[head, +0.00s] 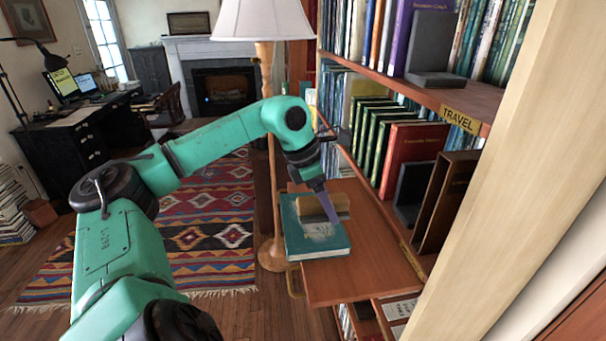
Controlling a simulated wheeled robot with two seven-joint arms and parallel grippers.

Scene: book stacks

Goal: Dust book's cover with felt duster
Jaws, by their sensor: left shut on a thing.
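A teal book (304,247) lies flat on a pull-out wooden shelf in front of the bookcase. Its cover has a pale, dusty-looking patch. The felt duster (322,207), a tan block, is at the far part of the cover. My left gripper (330,214) reaches down from the left and is shut on the duster. The duster appears to touch the cover or be just above it; I cannot tell which. The gripper hides part of the duster. My right gripper is not in view.
The pull-out shelf (355,284) has free room right of the book. The bookcase with upright books (410,155) and a dark bookend (432,60) rises close on the right. A floor lamp (271,253) stands just left of the shelf. A pale wooden upright (520,170) fills the right foreground.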

